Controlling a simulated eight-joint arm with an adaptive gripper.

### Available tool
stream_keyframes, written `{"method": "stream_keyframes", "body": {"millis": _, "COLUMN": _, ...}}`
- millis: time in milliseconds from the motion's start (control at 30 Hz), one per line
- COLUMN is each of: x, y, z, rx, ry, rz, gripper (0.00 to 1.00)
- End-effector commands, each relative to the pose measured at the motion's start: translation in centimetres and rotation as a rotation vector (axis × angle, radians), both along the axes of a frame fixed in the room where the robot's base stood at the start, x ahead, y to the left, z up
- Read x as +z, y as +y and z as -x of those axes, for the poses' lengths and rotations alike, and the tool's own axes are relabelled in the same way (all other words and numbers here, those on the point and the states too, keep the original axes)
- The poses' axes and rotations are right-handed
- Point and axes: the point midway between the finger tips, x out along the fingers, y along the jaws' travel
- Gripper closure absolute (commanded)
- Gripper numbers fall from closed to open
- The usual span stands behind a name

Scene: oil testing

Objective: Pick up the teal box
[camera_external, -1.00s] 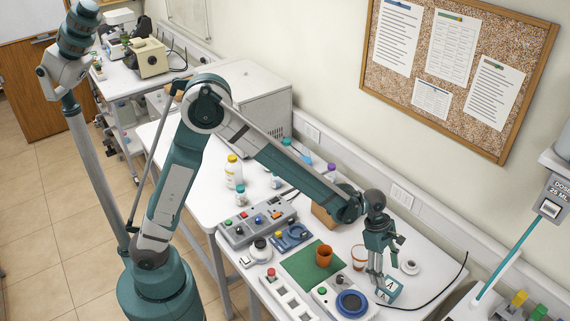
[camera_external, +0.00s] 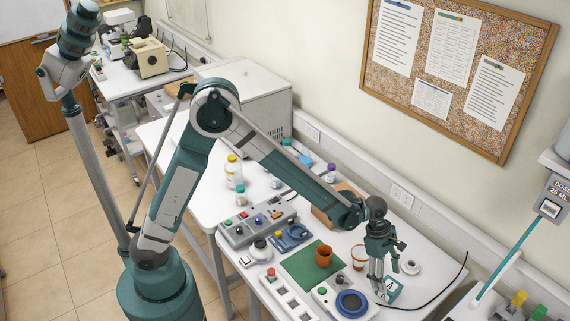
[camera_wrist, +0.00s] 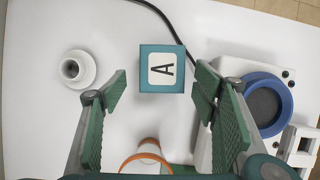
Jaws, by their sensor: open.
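The teal box (camera_wrist: 161,52) has a white panel with a black letter A on its top. It sits on the white table. In the wrist view it lies ahead of my gripper (camera_wrist: 160,95), roughly centred between the two fingers but beyond their tips. The fingers are spread wide with nothing between them. In the external view the teal box (camera_external: 393,289) is at the table's right end, and my gripper (camera_external: 379,285) points down close beside its left side, partly overlapping it in the picture. Whether they touch cannot be told.
A white round piece (camera_wrist: 76,69) stands left of the box. A device with a blue ring (camera_wrist: 267,104) is at the right, and a black cable (camera_wrist: 190,60) runs behind the box. An orange-rimmed white cup (camera_wrist: 147,158) is near my gripper. An orange cup (camera_external: 324,256) stands on a green mat (camera_external: 300,268).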

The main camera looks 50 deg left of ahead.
Motion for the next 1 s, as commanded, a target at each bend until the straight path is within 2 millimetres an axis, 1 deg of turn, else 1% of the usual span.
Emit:
{"method": "stream_keyframes", "body": {"millis": 167, "x": -0.6, "y": -0.3, "z": 0.1, "rx": 0.0, "ry": 0.0, "rz": 0.0, "gripper": 0.4}}
{"method": "stream_keyframes", "body": {"millis": 600, "x": -4.3, "y": -1.8, "z": 0.1, "rx": 0.0, "ry": 0.0, "rz": 0.0, "gripper": 0.4}}
{"method": "stream_keyframes", "body": {"millis": 733, "x": -4.7, "y": -2.0, "z": 0.1, "rx": 0.0, "ry": 0.0, "rz": 0.0, "gripper": 0.4}}
{"method": "stream_keyframes", "body": {"millis": 1000, "x": -4.8, "y": -2.0, "z": 0.1, "rx": 0.0, "ry": 0.0, "rz": 0.0, "gripper": 0.4}}
